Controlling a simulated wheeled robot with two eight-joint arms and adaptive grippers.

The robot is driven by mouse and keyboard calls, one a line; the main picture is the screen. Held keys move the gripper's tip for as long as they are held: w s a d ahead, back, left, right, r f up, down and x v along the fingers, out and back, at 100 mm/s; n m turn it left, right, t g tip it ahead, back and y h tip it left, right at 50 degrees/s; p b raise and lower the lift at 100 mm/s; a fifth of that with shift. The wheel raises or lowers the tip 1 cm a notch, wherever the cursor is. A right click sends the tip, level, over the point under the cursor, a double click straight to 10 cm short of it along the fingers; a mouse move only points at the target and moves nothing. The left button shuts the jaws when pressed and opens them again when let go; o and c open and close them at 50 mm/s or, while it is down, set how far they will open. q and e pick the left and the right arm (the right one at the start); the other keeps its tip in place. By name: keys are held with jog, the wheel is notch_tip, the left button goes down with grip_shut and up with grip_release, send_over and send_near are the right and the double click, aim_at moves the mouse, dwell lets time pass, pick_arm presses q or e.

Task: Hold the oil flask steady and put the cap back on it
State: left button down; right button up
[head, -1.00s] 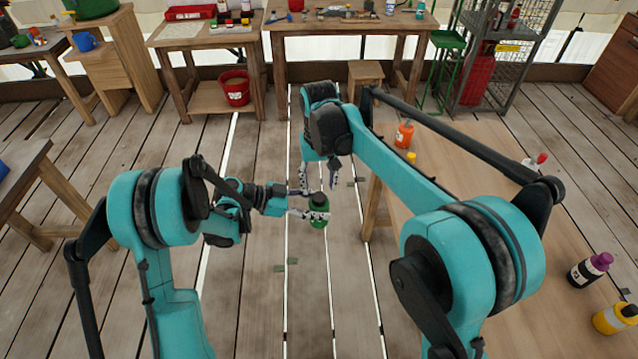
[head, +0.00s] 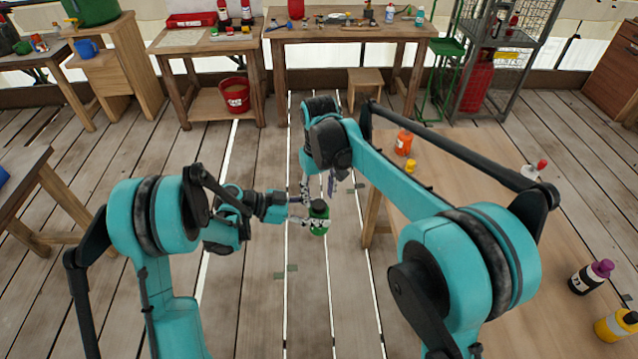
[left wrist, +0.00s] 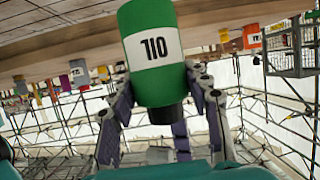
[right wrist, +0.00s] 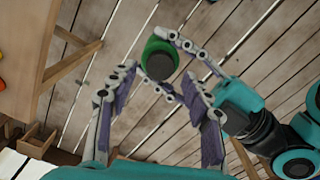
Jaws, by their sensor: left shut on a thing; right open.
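The oil flask (head: 319,219) is green with a white label and a dark top. My left gripper (head: 304,222) is shut around it and holds it roughly upright above the floor. In the left wrist view the flask (left wrist: 155,55) appears upside down, its label readable as OIL, with a black top end between the fingers. My right gripper (head: 319,194) is open just above the flask. In the right wrist view its spread fingers (right wrist: 158,85) point toward the dark round top of the flask (right wrist: 160,62). I cannot tell whether that top is the cap or a bare neck.
A wooden table (head: 470,220) stands at the right. On it are an orange bottle (head: 403,143), a small yellow object (head: 411,166), a purple-capped bottle (head: 590,277) and a yellow bottle (head: 617,325). A red bucket (head: 234,96) sits at the back.

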aim_at(319, 204)
jog(key=shift+f, duration=1.65)
grip_shut()
jog(key=shift+o, duration=0.8)
grip_release()
